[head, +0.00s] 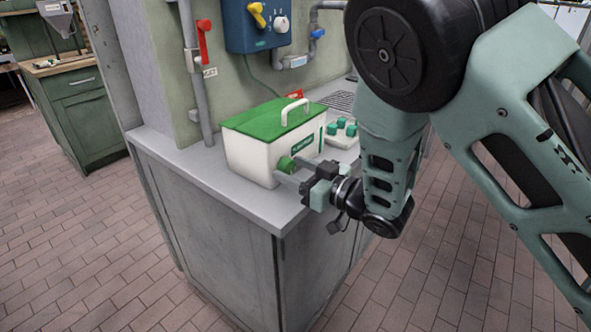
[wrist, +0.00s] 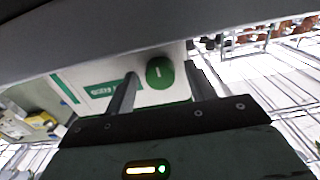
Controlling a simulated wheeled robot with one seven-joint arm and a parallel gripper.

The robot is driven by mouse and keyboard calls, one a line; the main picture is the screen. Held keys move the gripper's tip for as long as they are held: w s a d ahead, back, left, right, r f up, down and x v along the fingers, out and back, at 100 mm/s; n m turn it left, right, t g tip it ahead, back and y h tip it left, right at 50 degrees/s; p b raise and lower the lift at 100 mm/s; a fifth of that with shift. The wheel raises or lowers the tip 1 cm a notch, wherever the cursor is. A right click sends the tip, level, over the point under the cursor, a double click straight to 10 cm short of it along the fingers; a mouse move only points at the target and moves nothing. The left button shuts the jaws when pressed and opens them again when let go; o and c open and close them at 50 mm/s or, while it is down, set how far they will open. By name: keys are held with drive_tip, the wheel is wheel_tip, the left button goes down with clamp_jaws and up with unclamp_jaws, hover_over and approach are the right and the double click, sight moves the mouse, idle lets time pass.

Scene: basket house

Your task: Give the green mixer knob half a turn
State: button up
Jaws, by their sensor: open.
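The mixer (head: 250,150) is a white box with a green lid and a white handle, standing on the grey counter. Its green knob (head: 286,164) is on the front face, near my gripper. In the wrist view the knob (wrist: 160,72) is a round green disc with a short pale vertical mark. My gripper (head: 288,171) is open, its fingers pointing at the knob. In the wrist view the two fingers (wrist: 160,88) stand on either side of the knob with gaps; I cannot tell whether the tips reach past its face.
Behind are a pipe with a red lever (head: 203,38) and a blue wall box (head: 256,25) with a yellow knob. Brick floor (head: 90,240) is clear at the left.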

drive_tip(key=c, duration=1)
drive_tip(key=shift+o, duration=0.2)
drive_tip(key=shift+n+b, duration=0.5)
drive_tip(key=shift+n, duration=0.3)
drive_tip(key=o, duration=1)
drive_tip(key=shift+c, duration=0.2)
drive_tip(key=p+v, duration=0.6)
drive_tip(key=v, duration=1.1)
drive_tip(key=shift+p, duration=0.3)
